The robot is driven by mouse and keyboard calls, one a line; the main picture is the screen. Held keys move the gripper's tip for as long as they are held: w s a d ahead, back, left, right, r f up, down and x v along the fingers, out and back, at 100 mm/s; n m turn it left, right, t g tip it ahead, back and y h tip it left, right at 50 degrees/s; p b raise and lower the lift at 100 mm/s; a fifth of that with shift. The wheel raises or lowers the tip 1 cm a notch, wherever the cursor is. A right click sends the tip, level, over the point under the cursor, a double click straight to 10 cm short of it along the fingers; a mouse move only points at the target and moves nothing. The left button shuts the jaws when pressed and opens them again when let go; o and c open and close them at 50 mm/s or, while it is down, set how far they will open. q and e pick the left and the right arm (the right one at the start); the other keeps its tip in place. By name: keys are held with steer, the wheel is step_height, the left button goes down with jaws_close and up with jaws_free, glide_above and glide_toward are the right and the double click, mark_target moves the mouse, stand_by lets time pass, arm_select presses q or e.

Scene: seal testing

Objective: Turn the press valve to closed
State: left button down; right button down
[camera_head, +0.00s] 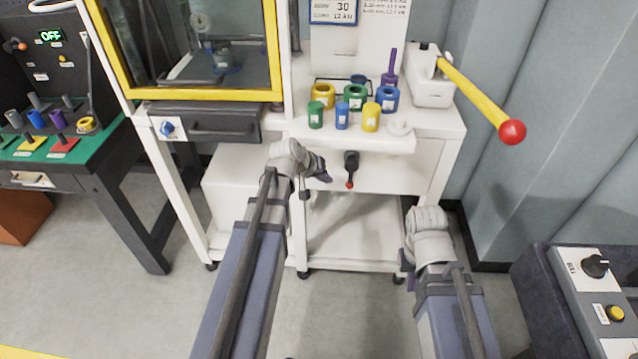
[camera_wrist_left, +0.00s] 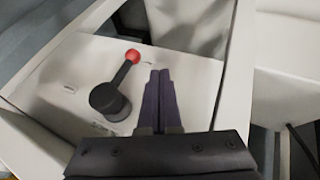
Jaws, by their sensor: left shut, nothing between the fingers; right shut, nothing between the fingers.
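The press valve is a black round hub with a short lever and red tip (camera_head: 351,168) on the white front panel below the press shelf. In the head view its lever points down. The valve also shows in the left wrist view (camera_wrist_left: 112,98), left of the fingers, with the red tip nearest them. Small labels around it are unreadable. My left gripper (camera_head: 323,169) is shut and empty, just left of the valve; its purple fingers (camera_wrist_left: 160,98) appear apart from the lever. My right gripper (camera_head: 410,283) is shut and empty, low at the right, mostly hidden by its wrist.
Several coloured cylinders and rings, including a green ring (camera_head: 355,97), stand on the white shelf (camera_head: 300,131) above the valve. A yellow press handle with a red ball (camera_head: 512,132) sticks out right. A yellow-framed cabinet (camera_head: 190,97) stands left. A control box (camera_head: 596,312) is lower right.

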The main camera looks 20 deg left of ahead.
mark_target(351, 173)
arm_select(q)
steer(key=shift+w+d+f, duration=0.2)
steer(key=shift+w+d, duration=0.4)
steer(key=shift+d, duration=0.35)
steer(key=shift+w+d+f, duration=0.15)
steer(key=shift+w+d, duration=0.4)
steer(key=shift+d, duration=0.35)
arm_select(e)
steer(key=shift+f, duration=0.35)
